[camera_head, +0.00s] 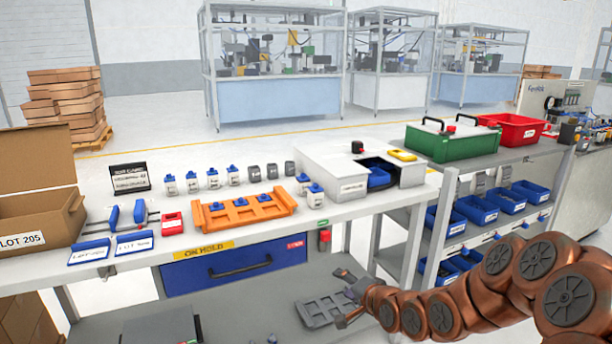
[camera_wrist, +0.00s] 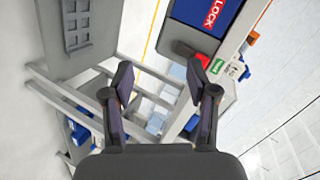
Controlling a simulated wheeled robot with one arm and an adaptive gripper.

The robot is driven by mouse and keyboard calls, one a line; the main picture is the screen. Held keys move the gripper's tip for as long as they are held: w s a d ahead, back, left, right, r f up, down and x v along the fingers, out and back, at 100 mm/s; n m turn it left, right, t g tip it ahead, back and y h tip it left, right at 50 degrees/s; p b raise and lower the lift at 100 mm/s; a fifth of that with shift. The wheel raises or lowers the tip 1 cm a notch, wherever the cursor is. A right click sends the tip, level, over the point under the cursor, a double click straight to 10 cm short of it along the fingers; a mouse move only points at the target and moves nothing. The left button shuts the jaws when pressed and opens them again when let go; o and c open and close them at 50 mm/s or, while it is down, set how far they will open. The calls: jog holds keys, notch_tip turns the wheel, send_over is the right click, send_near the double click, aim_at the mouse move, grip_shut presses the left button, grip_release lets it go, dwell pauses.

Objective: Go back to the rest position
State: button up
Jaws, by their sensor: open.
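My copper-coloured arm reaches in from the lower right of the head view, and my gripper (camera_head: 350,298) is at its left end, in front of the bench's right part. In the wrist view my gripper (camera_wrist: 160,85) shows two dark fingers spread apart with nothing between them. A grey slotted tray (camera_head: 322,308) lies on the lower shelf near the fingers in the head view; it also shows at the upper left of the wrist view (camera_wrist: 78,22).
The white bench (camera_head: 345,210) holds an orange rack (camera_head: 245,210), several small blue-capped bottles, a white box (camera_head: 335,180) and a brown carton (camera_head: 38,222). A blue drawer (camera_head: 235,268) sits under its top. A side shelf holds blue bins (camera_head: 475,209), a green case (camera_head: 450,143) and a red crate (camera_head: 515,130).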

jog(key=s+d+r+n+g+h, duration=0.25)
jog(key=s+g, duration=0.25)
jog(key=s, duration=1.1)
jog(key=s+d+r+n+g+h, duration=0.15)
jog(key=s+n+g, duration=0.3)
jog(key=s, duration=1.05)
jog(key=s+d+r+n+g+h, duration=0.1)
jog(key=s+d+n+g+h, duration=0.35)
jog(key=s, duration=1.15)
notch_tip(320, 180, up, 17)
jog(key=w+a+m+y+p, duration=0.1)
jog(key=a+m+y+p, duration=0.1)
jog(key=p, duration=1.4)
jog(key=shift+w+r+y+p, duration=0.2)
jog(key=shift+y+p, duration=0.15)
jog(key=shift+m, duration=0.25)
